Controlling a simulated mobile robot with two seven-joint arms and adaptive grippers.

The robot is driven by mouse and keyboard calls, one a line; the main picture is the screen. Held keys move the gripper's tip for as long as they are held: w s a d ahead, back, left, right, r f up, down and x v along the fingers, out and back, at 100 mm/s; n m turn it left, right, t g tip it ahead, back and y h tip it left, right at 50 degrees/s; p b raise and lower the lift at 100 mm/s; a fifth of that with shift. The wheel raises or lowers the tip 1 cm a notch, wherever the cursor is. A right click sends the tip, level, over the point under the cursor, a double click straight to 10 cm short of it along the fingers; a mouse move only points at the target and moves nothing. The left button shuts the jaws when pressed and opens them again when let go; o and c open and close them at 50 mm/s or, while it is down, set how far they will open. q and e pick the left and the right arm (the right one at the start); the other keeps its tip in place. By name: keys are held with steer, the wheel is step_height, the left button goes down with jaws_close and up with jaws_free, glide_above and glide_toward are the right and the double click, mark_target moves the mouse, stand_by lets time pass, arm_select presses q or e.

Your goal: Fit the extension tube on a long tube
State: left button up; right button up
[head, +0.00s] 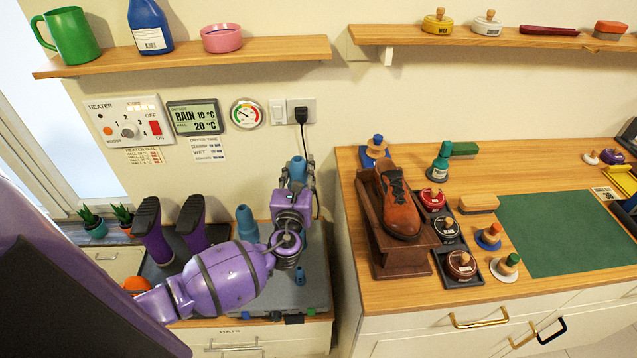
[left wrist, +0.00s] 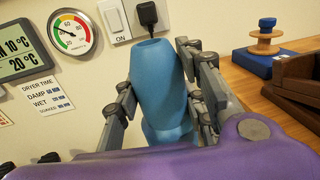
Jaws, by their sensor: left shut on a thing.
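My left gripper (head: 297,183) is shut on a light-blue tube (left wrist: 158,85), which I take to be the extension tube. In the left wrist view its narrower open end points up, with grey fingers on both sides. In the head view its top (head: 297,167) shows above the gripper, near the wall. A blue tube (head: 246,222) stands upright left of my wrist, partly hidden by my arm. A short blue tube (head: 300,275) stands just below my wrist on the grey dryer top (head: 309,292). I cannot tell which is the long tube. My right gripper is out of view.
Purple boots (head: 150,228) stand on the left of the dryer. A black plug and cord (head: 301,116) hang behind the gripper. A wooden counter (head: 353,188) with a shoe (head: 400,202) and polish tins stands at right. A shelf (head: 270,48) is above.

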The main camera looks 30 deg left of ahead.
arm_select(q)
steer(key=shift+w+a+f+n+y, duration=0.15)
steer(key=shift+w+a, duration=0.1)
steer(key=shift+a, duration=0.35)
steer(key=shift+w+a+n+y, duration=0.15)
steer(key=shift+w+a, duration=0.1)
steer(key=shift+a, duration=0.35)
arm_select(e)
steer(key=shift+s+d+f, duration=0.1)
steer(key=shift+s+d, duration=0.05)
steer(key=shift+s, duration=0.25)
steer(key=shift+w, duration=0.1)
arm_select(q)
step_height(320, 180, down, 3)
steer(key=shift+s+r+b, duration=0.1)
steer(key=shift+r+b, duration=0.05)
steer(key=shift+b, duration=0.35)
steer(key=shift+f+b, duration=0.45)
steer(key=shift+f, duration=0.35)
steer(key=shift+f+b, duration=0.5)
steer(key=shift+f, duration=0.25)
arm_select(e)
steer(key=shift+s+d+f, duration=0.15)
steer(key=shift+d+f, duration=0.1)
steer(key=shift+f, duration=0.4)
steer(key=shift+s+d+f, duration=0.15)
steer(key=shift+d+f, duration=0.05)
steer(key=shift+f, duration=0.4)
